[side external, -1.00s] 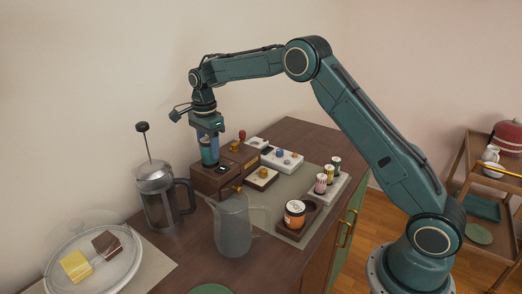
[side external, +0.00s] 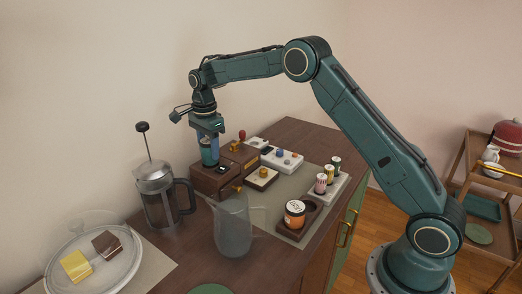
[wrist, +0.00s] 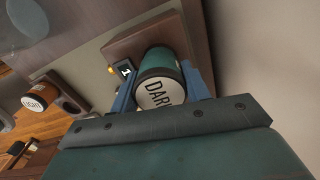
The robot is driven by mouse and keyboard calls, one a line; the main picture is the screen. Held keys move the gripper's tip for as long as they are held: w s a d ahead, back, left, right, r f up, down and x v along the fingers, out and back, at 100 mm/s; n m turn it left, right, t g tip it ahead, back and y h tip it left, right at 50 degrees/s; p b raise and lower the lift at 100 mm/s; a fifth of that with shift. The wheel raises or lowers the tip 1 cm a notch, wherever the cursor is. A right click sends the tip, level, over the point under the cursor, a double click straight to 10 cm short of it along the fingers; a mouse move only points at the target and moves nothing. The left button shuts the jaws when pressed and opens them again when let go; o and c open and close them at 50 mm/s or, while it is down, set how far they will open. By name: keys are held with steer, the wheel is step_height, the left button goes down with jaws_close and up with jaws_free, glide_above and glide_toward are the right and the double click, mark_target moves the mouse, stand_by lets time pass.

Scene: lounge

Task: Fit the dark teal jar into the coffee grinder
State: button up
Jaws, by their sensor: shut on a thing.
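The dark teal jar (side external: 209,152) is held upright in my gripper (side external: 208,146), which points straight down. In the wrist view the jar (wrist: 161,82) shows a white lid marked "DARK" between the two blue fingers. My gripper (wrist: 165,95) is shut on it. The coffee grinder (side external: 212,181) is a brown wooden block with a small display and a brass knob, against the wall side of the counter. The jar's lower end is at the grinder's top. The grinder also shows around the jar in the wrist view (wrist: 124,47). I cannot tell how deep the jar sits.
A glass pitcher (side external: 233,226) stands in front of the grinder, and a French press (side external: 160,195) to its left. An orange-labelled jar (side external: 294,213) sits in a wooden holder at right. Small jars on a white tray (side external: 341,184) and a white panel (side external: 282,159) stand behind.

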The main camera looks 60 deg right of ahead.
steer(key=shift+f, duration=1.2)
stand_by(0.3)
steer(key=o, duration=1.1)
steer(key=shift+c, duration=0.2)
steer(key=shift+o, duration=0.4)
steer(key=shift+s+f, duration=0.1)
steer(key=shift+r, duration=3.85)
steer(key=shift+r, duration=0.1)
